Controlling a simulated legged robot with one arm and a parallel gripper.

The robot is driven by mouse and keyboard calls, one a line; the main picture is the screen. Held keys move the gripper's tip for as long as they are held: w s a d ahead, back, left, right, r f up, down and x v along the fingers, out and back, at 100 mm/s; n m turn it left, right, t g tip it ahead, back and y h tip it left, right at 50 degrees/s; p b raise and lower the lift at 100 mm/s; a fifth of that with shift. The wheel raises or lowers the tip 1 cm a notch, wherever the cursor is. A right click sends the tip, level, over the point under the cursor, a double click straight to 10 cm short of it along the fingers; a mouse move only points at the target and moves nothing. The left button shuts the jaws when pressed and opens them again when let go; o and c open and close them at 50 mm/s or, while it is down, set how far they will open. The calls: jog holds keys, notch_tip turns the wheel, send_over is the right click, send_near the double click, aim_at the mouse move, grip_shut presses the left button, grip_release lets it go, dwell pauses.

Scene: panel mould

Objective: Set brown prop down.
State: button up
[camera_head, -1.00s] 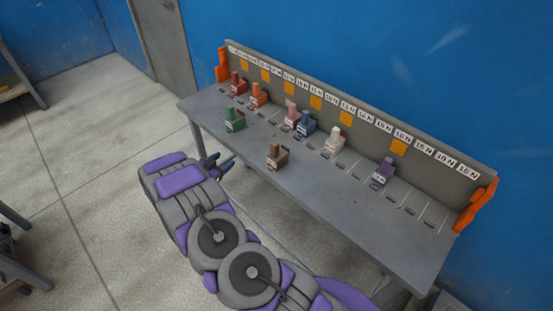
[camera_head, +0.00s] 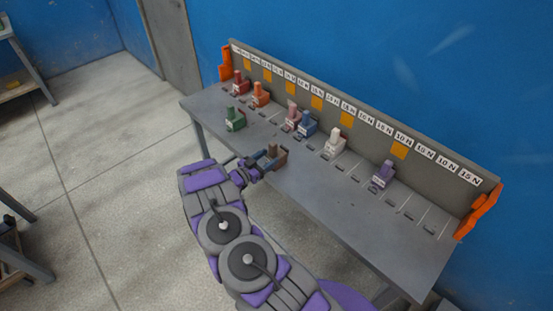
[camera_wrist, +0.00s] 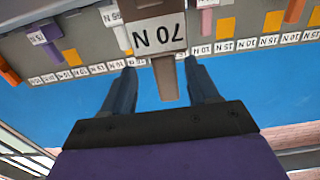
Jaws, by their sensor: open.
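The brown prop (camera_head: 277,158) stands upright near the front edge of the grey bench. My gripper (camera_head: 262,160) is at the front edge with its fingers reaching to the prop's near side. In the wrist view, which looks upside down, my gripper (camera_wrist: 160,78) is open, with one finger on each side of the brown prop's narrow post (camera_wrist: 166,80). The prop's block carries a white label that reads 70 N. I cannot tell whether either finger touches the post.
Red (camera_head: 240,83), orange (camera_head: 260,95), green (camera_head: 235,120), pink (camera_head: 292,118), blue (camera_head: 305,125), white (camera_head: 335,141) and purple (camera_head: 383,175) props stand on the bench (camera_head: 360,232). A labelled back panel (camera_head: 440,172) runs behind them. The bench's front right is clear.

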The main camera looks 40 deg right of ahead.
aim_at(280, 152)
jog(key=shift+w+d, duration=0.1)
jog(key=shift+d, duration=0.85)
jog(key=shift+r, duration=0.15)
jog(key=d, duration=0.2)
jog(key=d+b, duration=0.1)
jog(key=w+d, duration=0.1)
jog(key=d, duration=0.1)
jog(key=shift+d, duration=0.3)
jog(key=shift+a+r, duration=0.25)
jog(key=shift+a, duration=0.35)
jog(key=c, duration=0.4)
jog(key=shift+c, duration=1.3)
jog(key=shift+s+d+f, duration=0.1)
jog(key=shift+d+f, duration=0.05)
jog(key=shift+d, duration=0.15)
grip_shut()
